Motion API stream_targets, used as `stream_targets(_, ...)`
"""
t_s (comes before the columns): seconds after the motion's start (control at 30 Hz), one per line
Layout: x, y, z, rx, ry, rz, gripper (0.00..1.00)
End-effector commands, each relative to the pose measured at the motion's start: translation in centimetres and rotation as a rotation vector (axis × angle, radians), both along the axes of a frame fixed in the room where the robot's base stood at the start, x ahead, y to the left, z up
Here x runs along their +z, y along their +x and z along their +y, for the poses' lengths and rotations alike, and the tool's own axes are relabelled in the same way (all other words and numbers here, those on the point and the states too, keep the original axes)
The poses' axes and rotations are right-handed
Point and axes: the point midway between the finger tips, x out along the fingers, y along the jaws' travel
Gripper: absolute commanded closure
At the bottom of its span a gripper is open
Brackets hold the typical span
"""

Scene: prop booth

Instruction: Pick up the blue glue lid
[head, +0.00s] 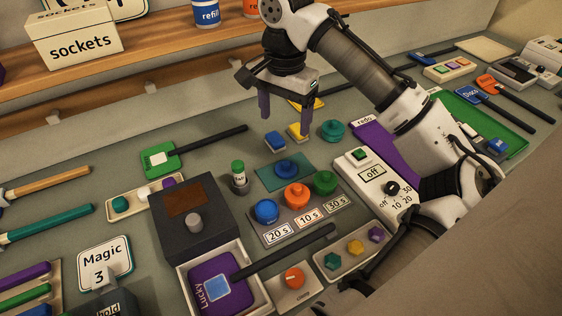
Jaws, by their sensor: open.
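Two blue knobbed round pieces could be the blue glue lid; I cannot tell which. One blue piece (286,168) sits on a teal mat (268,183). The other blue piece (267,211) sits over the "20 s" label on a grey tray (270,238), beside an orange piece (297,195) and a green one (324,183). My gripper (286,122) is open and empty, with its fingers pointing down. It is above the back of the table, higher in the picture than the teal mat. Nothing is between its fingers.
A small blue block (275,143), a yellow block (298,133) and a teal knobbed piece (333,130) are near my gripper. A small green-capped bottle (238,174) stands left of the mat. A dark box (194,220) is further left.

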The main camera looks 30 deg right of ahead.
Motion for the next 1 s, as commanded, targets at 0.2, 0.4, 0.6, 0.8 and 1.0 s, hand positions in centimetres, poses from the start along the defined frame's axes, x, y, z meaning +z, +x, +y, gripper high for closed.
stream_targets(0.2, -2.6, -0.1, 0.0, -0.014, 0.005, 0.002, 0.25)
stream_targets(0.4, -6.4, -0.1, -0.1, -0.014, 0.002, 0.002, 0.25)
stream_targets(0.6, -8.4, -0.1, -0.1, -0.014, 0.001, 0.001, 0.25)
stream_targets(0.8, -9.9, -0.2, -0.4, -0.014, 0.000, 0.002, 0.25)
stream_targets(1.0, -12.8, -0.2, -0.5, -0.013, 0.000, 0.002, 0.25)
